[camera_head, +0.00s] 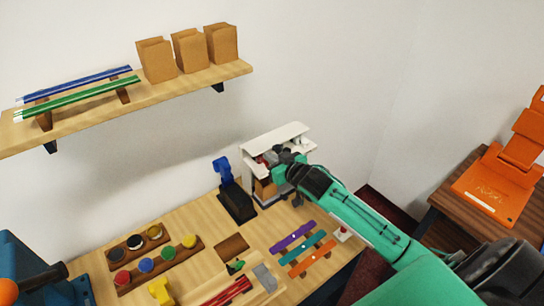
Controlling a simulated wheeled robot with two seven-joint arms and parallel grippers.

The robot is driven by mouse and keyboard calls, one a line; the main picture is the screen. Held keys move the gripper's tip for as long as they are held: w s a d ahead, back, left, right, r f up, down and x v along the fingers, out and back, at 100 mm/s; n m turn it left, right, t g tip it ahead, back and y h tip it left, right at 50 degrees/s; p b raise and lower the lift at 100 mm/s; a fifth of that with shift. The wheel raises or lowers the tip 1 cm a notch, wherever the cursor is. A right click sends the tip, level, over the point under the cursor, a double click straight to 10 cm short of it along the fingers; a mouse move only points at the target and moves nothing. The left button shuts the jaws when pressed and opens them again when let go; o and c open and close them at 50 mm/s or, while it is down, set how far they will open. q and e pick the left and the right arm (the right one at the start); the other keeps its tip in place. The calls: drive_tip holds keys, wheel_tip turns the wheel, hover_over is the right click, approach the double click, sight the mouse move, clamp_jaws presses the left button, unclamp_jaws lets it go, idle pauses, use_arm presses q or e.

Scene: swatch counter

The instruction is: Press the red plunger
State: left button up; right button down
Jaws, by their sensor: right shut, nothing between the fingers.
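A small white block with a red top (342,232), which looks like the red plunger, sits at the right end of the wooden counter. My right gripper (284,166) is shut and empty, at the front of a white-topped machine (290,132) at the back of the counter. A small red part also shows inside this machine, close to the gripper; I cannot tell what it is. The gripper and wrist hide part of the machine's front, and I cannot tell whether they touch it. My left gripper is not in view.
A blue and black stapler-like tool (236,198) stands left of the machine. Coloured strips (293,236), racks of round pots (146,266) and a wooden tray (262,296) crowd the counter. A shelf (150,97) hangs above left. An orange device (490,185) stands on a side table.

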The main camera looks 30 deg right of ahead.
drive_tip(key=shift+f, duration=0.15)
